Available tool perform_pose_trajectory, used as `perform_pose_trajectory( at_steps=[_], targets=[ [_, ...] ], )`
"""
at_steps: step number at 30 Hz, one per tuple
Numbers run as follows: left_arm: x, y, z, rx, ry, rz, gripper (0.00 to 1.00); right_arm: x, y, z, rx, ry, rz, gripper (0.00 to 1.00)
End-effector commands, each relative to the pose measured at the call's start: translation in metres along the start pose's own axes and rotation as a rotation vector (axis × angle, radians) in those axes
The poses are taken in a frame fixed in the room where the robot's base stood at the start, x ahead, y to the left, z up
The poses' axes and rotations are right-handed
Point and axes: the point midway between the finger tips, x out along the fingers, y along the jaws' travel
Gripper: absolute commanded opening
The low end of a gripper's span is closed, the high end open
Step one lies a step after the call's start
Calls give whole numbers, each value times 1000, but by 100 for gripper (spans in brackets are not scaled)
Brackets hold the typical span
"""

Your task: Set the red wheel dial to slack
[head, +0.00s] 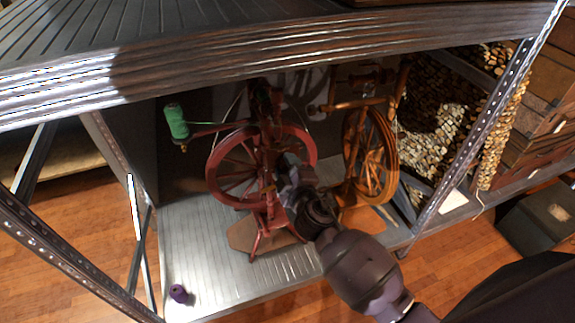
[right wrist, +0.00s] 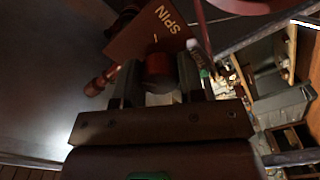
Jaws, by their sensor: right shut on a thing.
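The red spinning wheel (head: 224,183) stands on the metal shelf in the head view. My right gripper (head: 290,178) reaches in from the lower right, close against the right side of the wheel. In the right wrist view my right gripper (right wrist: 158,82) is shut on a reddish-brown round dial knob (right wrist: 158,66). Behind the knob is a brown label plate (right wrist: 135,40) with the word SPIN and a short pale mark. Another word right of the knob is partly hidden and unreadable. The knob's setting cannot be told. My left gripper is not in view.
An orange-brown spinning wheel (head: 372,155) stands close on the right of the red one. A green thread spool (head: 176,121) sticks out at the left. A purple spool (head: 179,293) lies at the shelf's front left. An upper shelf (head: 270,45) overhangs the space.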

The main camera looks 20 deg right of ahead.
Motion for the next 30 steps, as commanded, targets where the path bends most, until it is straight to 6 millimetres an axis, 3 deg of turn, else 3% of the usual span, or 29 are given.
perform_pose_trajectory(
  at_steps=[21, 30],
  targets=[
    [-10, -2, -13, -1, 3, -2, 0, 0, 0, -1, -669, 2, 1, 13],
    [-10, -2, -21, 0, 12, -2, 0, 0, 0, 0, -864, 1, 1, 13]
  ],
)
